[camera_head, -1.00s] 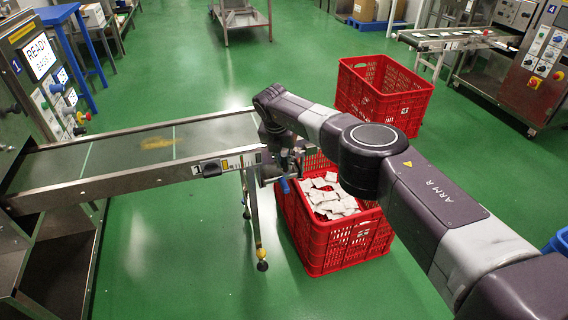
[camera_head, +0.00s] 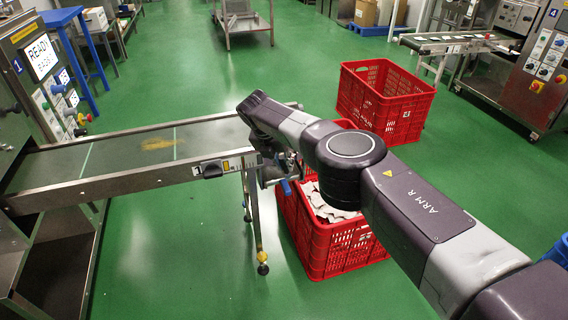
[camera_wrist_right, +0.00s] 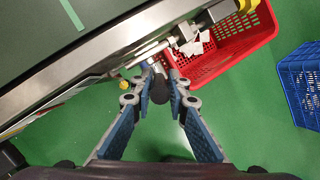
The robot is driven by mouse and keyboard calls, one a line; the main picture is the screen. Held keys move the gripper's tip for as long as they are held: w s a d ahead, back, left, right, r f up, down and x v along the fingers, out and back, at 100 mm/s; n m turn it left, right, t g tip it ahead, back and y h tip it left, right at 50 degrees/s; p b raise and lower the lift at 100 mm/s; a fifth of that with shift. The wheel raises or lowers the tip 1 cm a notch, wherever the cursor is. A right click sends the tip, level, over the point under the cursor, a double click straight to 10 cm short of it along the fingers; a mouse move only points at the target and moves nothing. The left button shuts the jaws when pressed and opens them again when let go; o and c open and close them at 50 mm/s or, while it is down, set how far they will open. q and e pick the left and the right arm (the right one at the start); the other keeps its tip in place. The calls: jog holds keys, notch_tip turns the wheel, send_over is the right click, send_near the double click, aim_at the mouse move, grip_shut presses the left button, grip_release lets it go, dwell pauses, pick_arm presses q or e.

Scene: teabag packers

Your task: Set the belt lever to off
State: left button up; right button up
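The belt lever shows in the right wrist view as a dark grip (camera_wrist_right: 158,90) by the conveyor's metal edge. My right gripper (camera_wrist_right: 160,76) has its fingers on both sides of this grip and looks shut on it. In the head view my right gripper (camera_head: 283,178) is at the near right end of the conveyor (camera_head: 125,182), partly hidden by my arm. The lever itself cannot be made out there, and neither view shows a readable lever marking. My left gripper is not in view.
A red crate (camera_head: 345,250) with white packets stands just right of the conveyor end, under my right arm. Another red crate (camera_head: 385,100) stands behind. A blue crate (camera_wrist_right: 302,85) is at the right wrist view's right edge.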

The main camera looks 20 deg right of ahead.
jog(key=o, duration=0.4)
jog(key=shift+f, duration=0.15)
jog(key=shift+r, duration=0.2)
jog(key=shift+a+r, duration=0.15)
jog(key=shift+r, duration=0.1)
jog(key=v, duration=1.1)
jog(key=shift+s, duration=0.2)
